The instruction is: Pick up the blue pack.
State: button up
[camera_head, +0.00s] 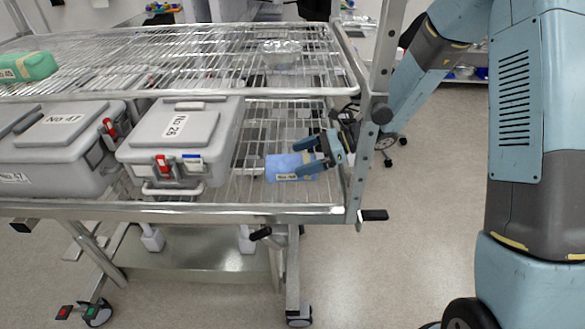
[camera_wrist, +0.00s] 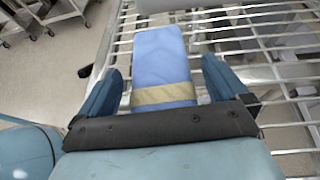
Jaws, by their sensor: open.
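The blue pack (camera_head: 283,166) lies on the lower wire shelf of the cart, near its right end. It has a pale label on its front in the head view. In the wrist view the blue pack (camera_wrist: 160,60) shows a tan band around its near end. My gripper (camera_head: 316,153) is open at the pack's right end. In the wrist view the two fingers of my gripper (camera_wrist: 158,85) stand one on each side of the banded end, with a gap at each side. The finger on the far side is partly hidden in the head view.
A grey case marked No 26 (camera_head: 180,135) stands left of the pack, with another grey case (camera_head: 60,145) beyond it. The upper wire shelf (camera_head: 200,65) is above and behind, bearing a green pack (camera_head: 28,68) and a metal bowl (camera_head: 281,53). A cart post (camera_head: 372,110) stands right of my gripper.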

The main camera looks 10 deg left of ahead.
jog(key=shift+x, duration=1.1)
jog(key=shift+c, duration=0.2)
jog(key=c, duration=1.1)
